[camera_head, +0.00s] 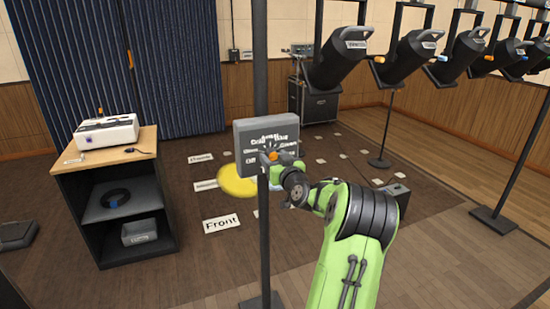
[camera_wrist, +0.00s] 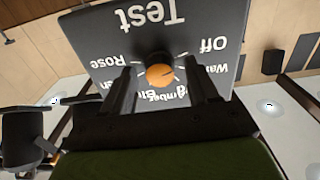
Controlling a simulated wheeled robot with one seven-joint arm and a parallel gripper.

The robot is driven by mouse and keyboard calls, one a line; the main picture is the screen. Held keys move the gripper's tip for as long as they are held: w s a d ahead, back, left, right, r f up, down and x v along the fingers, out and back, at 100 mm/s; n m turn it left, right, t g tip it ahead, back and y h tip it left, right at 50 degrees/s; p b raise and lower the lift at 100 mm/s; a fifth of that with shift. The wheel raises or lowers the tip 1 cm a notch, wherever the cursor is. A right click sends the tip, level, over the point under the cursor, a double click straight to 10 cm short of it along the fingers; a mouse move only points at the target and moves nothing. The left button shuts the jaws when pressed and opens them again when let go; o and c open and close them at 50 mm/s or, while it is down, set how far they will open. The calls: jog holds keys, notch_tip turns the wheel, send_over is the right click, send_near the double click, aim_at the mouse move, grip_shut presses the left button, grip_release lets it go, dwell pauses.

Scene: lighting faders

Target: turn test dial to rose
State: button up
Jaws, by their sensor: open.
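The test dial panel is a dark grey box (camera_head: 246,143) on a dark upright pole. It fills the upper middle of the wrist view (camera_wrist: 100,35), with its lettering, such as Test, Off and Rose, turned over. The dial (camera_wrist: 159,74) is a dark knob with an orange front; in the head view its orange part (camera_head: 273,156) shows at my gripper. My gripper (camera_wrist: 163,85) is open, with one dark finger on each side of the dial. I cannot tell whether the fingers touch it. The dial's pointer direction is unclear, and some lettering is hidden behind the fingers and knob.
Black stage lamps (camera_head: 345,60) hang at the upper right. A wooden-topped cabinet (camera_head: 105,158) with a white device stands at left. The pole (camera_head: 264,240) runs down to the floor in front of me. A floor label reads Front (camera_head: 221,224).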

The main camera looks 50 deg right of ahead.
jog(key=c, duration=1)
jog(key=shift+c, duration=0.2)
